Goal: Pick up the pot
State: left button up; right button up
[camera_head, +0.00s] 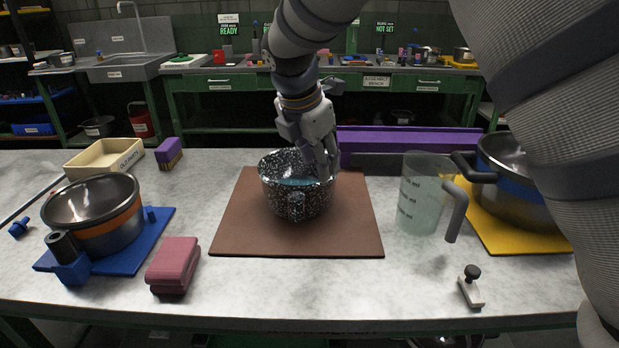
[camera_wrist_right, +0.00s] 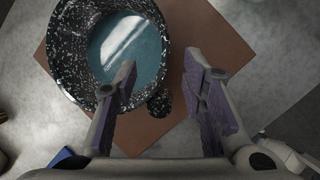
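The black pot with white speckles (camera_head: 283,205) stands upright on a brown mat (camera_head: 240,232) in the head view, with bluish liquid inside. One stub handle faces the front. My right gripper (camera_head: 325,172) is at the pot's right rear rim. In the right wrist view the pot (camera_wrist_right: 72,62) is at upper left. The open right gripper (camera_wrist_right: 160,72) has its left finger overlapping the pot's rim and its right finger outside over the mat. A speckled handle (camera_wrist_right: 160,103) shows between the fingers. I cannot tell whether they touch it. My left gripper is not in view.
A measuring jug (camera_head: 420,200) stands right of the mat. A blue-banded pot (camera_head: 510,185) sits on a yellow mat at right, an orange-banded pot (camera_head: 105,225) on a blue mat at left. A pink sponge (camera_head: 174,262) and a cream tray (camera_head: 78,163) lie leftward.

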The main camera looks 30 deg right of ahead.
send_over(324, 210)
jog(key=a, duration=0.2)
jog(key=f, duration=0.6)
jog(key=shift+s+d+b, duration=0.2)
jog(key=shift+s+b, duration=0.1)
jog(key=shift+s, duration=0.1)
jog(key=x, duration=0.5)
jog(key=shift+w+d+f, duration=0.1)
jog(key=shift+d+f, duration=0.05)
jog(key=shift+d, duration=0.1)
jog(key=shift+c, duration=0.9)
grip_shut()
jog(key=shift+w+r, duration=0.1)
jog(key=shift+r, duration=0.2)
